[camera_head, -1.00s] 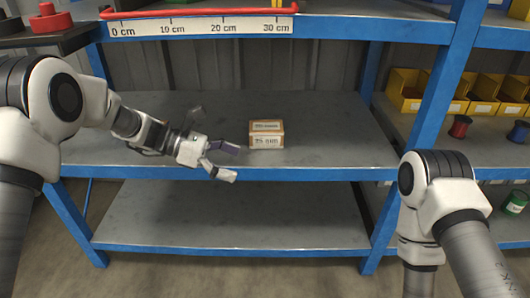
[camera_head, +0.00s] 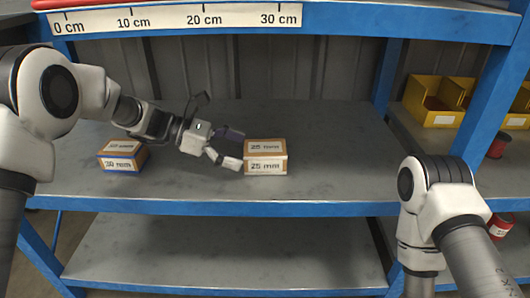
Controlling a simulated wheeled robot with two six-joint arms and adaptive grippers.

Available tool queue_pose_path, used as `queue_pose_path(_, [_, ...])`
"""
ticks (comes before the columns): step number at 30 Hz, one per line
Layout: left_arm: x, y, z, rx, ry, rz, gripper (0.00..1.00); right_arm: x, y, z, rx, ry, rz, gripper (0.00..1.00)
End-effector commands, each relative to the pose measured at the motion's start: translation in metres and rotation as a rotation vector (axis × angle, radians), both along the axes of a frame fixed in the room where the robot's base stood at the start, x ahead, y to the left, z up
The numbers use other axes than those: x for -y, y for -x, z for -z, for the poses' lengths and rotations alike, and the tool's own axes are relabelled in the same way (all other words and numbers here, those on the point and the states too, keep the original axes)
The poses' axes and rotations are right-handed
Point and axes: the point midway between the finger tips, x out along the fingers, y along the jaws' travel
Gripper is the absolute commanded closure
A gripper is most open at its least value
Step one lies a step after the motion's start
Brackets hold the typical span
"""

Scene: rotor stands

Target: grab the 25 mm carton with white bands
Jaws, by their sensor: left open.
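The carton marked 25 mm (camera_head: 266,166) is a brown box with white bands on its top and front. It stands on the grey middle shelf (camera_head: 330,150) of the blue rack. My left gripper (camera_head: 238,148) is open and empty, just left of this carton, with its fingers pointing at the carton's left side. One fingertip is very close to the carton; I cannot tell if it touches.
A scale strip in centimetres (camera_head: 180,20) is on the upper shelf's front edge. A blue upright (camera_head: 482,100) stands on the right, with yellow bins (camera_head: 432,112) and a red spool (camera_head: 498,145) beyond. The shelf right of the 25 mm carton is clear.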

Motion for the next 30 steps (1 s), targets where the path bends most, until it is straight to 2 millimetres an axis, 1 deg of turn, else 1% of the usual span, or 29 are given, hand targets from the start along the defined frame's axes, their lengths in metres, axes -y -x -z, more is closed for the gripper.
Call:
queue_pose_path(1, [0.007,0.000,0.008,0.000,-0.002,0.001,0.00,0.000,0.000,0.009,0.000,0.000,0.001,0.54])
queue_pose_path(4, [0.016,-0.002,0.013,0.001,-0.002,0.002,0.00,0.000,-0.001,0.018,0.001,0.000,0.003,0.54])
queue_pose_path(9, [0.042,-0.006,0.029,0.003,-0.002,0.002,0.00,0.001,-0.002,0.046,0.005,0.001,0.008,0.54])
queue_pose_path(12, [0.054,-0.006,0.029,0.003,-0.001,0.001,0.00,0.001,-0.002,0.050,0.006,0.001,0.010,0.54])
queue_pose_path(18, [0.055,-0.006,0.026,0.001,0.000,-0.001,0.00,0.001,-0.003,0.047,0.008,0.001,0.010,0.54])
queue_pose_path(19, [0.055,-0.006,0.026,0.001,0.000,-0.001,0.07,0.001,-0.003,0.047,0.008,0.001,0.010,0.54])
queue_pose_path(20, [0.055,-0.006,0.026,0.001,0.000,-0.001,0.18,0.001,-0.003,0.047,0.008,0.001,0.010,0.54])
queue_pose_path(21, [0.055,-0.006,0.026,0.001,0.000,0.000,0.32,0.001,-0.003,0.047,0.008,0.001,0.010,0.54])
queue_pose_path(23, [0.055,-0.006,0.026,0.001,0.000,0.000,0.53,0.001,-0.003,0.047,0.007,0.001,0.010,0.54])
queue_pose_path(24, [0.055,-0.006,0.026,0.001,0.000,0.000,0.67,0.001,-0.003,0.047,0.007,0.001,0.010,0.54])
queue_pose_path(25, [0.055,-0.006,0.026,0.000,0.000,0.000,0.69,0.001,-0.003,0.047,0.007,0.001,0.010,0.54])
queue_pose_path(30, [0.055,-0.006,0.026,0.000,-0.001,0.000,0.70,0.001,-0.003,0.047,0.007,0.001,0.010,0.54])
